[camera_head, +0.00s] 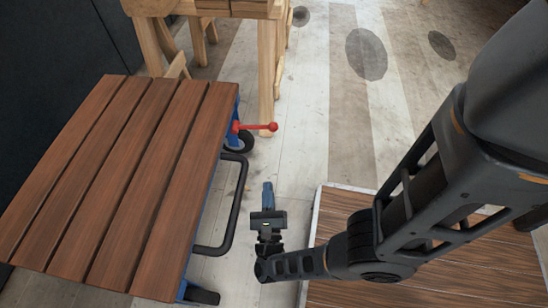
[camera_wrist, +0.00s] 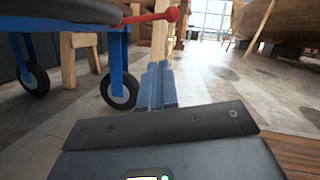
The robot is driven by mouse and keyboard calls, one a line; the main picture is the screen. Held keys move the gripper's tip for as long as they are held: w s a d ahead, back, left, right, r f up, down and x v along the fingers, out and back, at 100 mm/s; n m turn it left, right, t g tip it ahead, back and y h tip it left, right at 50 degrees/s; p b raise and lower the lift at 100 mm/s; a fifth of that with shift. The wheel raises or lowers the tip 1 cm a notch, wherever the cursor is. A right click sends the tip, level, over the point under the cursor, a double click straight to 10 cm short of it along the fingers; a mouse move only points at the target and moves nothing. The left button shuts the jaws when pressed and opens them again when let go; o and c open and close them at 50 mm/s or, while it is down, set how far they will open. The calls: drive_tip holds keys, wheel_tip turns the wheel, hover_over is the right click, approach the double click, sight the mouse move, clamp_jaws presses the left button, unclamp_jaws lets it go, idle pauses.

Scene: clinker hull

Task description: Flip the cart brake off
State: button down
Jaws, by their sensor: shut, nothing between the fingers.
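The cart (camera_head: 125,180) stands at the left in the head view, with a slatted wooden top and a blue frame. Its red brake lever (camera_head: 258,127) sticks out to the right from the cart's far right corner and ends in a round knob. In the wrist view the red lever (camera_wrist: 152,16) shows at the top, with the knob at its right end. My gripper (camera_head: 267,187) is shut and empty, beside the cart's right side. It is nearer to me than the lever and apart from it. In the wrist view its blue-grey fingers (camera_wrist: 156,84) point forward, below the lever.
A black bar handle (camera_head: 236,205) juts from the cart's right side, close to my gripper. A wheel (camera_wrist: 119,88) stands below the lever. A wooden workbench or trestle (camera_head: 267,70) stands behind. A low slatted platform (camera_head: 335,205) lies at the right. Floor between is clear.

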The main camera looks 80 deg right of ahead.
sight(255, 128)
drive_tip(key=m+g, duration=0.1)
drive_tip(key=d+f+m+g+h+b, duration=0.1)
drive_tip(key=d+f+m, duration=0.1)
drive_tip(key=shift+s+d+m+g, duration=0.25)
drive_tip(key=shift+m+g, duration=0.05)
drive_tip(key=shift+g, duration=0.1)
drive_tip(key=w+d+r, duration=0.1)
drive_tip(key=d+r, duration=0.6)
drive_tip(key=d, duration=0.4)
drive_tip(key=shift+w, duration=0.3)
